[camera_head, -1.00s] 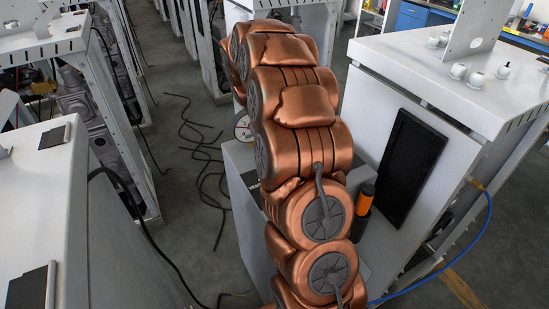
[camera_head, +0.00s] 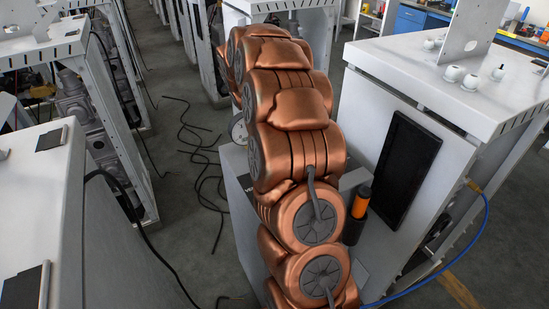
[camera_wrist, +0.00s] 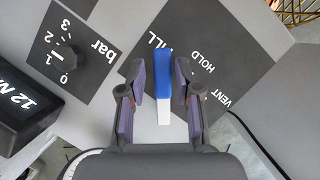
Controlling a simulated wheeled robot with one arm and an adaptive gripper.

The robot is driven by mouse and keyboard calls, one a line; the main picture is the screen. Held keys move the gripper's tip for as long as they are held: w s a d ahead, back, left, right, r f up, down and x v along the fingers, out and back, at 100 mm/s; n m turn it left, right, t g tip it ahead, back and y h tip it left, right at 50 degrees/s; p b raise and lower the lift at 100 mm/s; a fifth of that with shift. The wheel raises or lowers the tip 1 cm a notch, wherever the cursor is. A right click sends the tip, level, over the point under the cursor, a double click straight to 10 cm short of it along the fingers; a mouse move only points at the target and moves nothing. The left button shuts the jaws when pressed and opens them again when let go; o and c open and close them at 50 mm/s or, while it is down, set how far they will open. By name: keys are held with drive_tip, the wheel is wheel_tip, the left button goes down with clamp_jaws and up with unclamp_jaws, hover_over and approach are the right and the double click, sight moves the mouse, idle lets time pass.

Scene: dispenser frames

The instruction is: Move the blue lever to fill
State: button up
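The blue lever (camera_wrist: 163,68) with a white end stands in the middle of the wrist view, on a dark panel (camera_wrist: 238,65) marked with HOLD, VENT and a partly hidden word ending in "ILL". The lever lies beside that partly hidden word. My gripper (camera_wrist: 160,74) is open, with one finger on each side of the lever. Gaps show between the fingers and the lever. In the head view, my copper-coloured arm hides the gripper and the lever.
A knob (camera_wrist: 68,60) with a bar scale from 0 to 3 sits left of the lever, near a black box (camera_wrist: 30,108). In the head view, a white cabinet (camera_head: 400,65) stands right, an orange-and-black object (camera_head: 361,203) stands beside my arm, and cables (camera_head: 205,165) lie on the floor.

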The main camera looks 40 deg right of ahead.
drive_tip(key=shift+o, duration=0.8)
drive_tip(key=shift+w+a, duration=0.15)
drive_tip(key=shift+a, duration=0.05)
drive_tip(key=shift+r, duration=0.1)
drive_tip(key=v, duration=1.2)
